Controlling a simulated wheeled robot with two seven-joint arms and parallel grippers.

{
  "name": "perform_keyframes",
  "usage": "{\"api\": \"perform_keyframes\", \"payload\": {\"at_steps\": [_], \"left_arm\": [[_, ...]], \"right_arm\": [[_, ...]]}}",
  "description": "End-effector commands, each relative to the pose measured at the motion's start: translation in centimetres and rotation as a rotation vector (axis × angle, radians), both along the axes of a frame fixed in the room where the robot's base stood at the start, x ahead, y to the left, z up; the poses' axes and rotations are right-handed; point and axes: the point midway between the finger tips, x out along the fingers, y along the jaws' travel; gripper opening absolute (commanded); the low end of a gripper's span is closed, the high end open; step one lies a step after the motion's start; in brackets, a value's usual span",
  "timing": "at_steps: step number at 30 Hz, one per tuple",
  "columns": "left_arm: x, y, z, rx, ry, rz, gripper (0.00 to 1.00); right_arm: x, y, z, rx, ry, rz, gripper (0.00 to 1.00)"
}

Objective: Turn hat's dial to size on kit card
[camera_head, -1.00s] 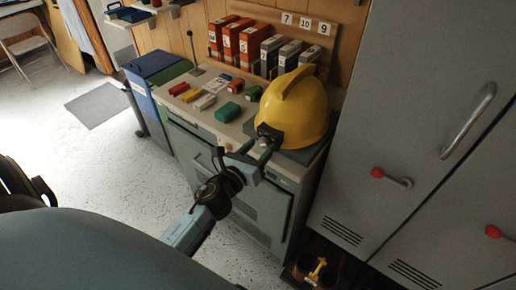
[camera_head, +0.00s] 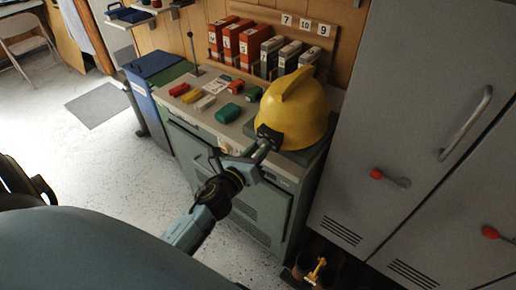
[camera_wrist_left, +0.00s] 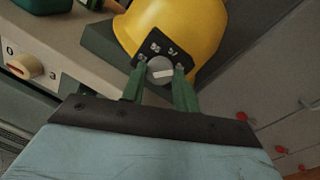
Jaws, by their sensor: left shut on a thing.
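The yellow hard hat (camera_head: 294,108) sits on a dark green pad (camera_head: 306,155) at the right end of the cabinet top. A black plate (camera_wrist_left: 178,50) on its rim carries small white numbers and a grey dial (camera_wrist_left: 160,69) with a pale bar across it. My left gripper (camera_head: 266,146) is at this plate. In the left wrist view its green fingers (camera_wrist_left: 160,76) are shut on the dial, one on each side. A white card with dark marks (camera_head: 215,86) lies among blocks; its print is too small to read. My right gripper is not in view.
Several coloured blocks, one a green block (camera_head: 228,113), lie left of the hat on the cabinet top (camera_head: 201,117). Orange and grey binders (camera_head: 243,45) stand behind, below number tiles (camera_head: 305,22). Grey lockers (camera_head: 400,130) rise close on the right.

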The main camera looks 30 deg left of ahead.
Motion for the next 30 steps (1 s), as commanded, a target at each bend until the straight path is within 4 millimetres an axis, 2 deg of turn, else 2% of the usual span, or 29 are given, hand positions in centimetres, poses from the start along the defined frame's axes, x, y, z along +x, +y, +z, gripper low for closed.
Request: {"api": "perform_keyframes", "payload": {"at_steps": [30], "left_arm": [[0.0, 0.2, 0.3, -0.956, 0.076, 0.001, 0.07]], "right_arm": [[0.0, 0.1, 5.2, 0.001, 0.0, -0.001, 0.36]]}}
